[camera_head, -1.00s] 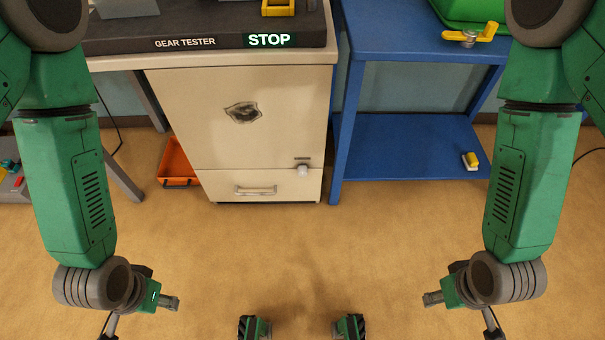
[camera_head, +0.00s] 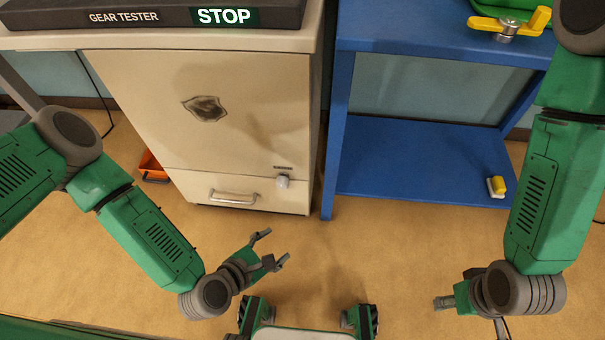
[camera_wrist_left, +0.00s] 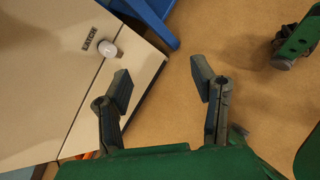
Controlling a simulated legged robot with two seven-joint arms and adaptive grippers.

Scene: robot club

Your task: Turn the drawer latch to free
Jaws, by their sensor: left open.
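The drawer latch (camera_head: 282,181) is a small whitish knob below a dark label, at the upper right of the drawer front (camera_head: 185,185). The drawer handle (camera_head: 233,197) is a pale bar left of the latch. My left gripper (camera_head: 269,249) is open and empty, in front of and below the latch, apart from it. It shows open in the left wrist view too (camera_wrist_left: 160,85). My right gripper (camera_head: 443,303) is low at the right, far from the drawer; its fingers are too small to judge.
The cabinet (camera_head: 215,110) stands under a bench with a GEAR TESTER panel (camera_head: 150,16) showing STOP. A blue shelf unit (camera_head: 331,150) stands close to its right. An orange bin (camera_head: 150,167) is on the floor at the left.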

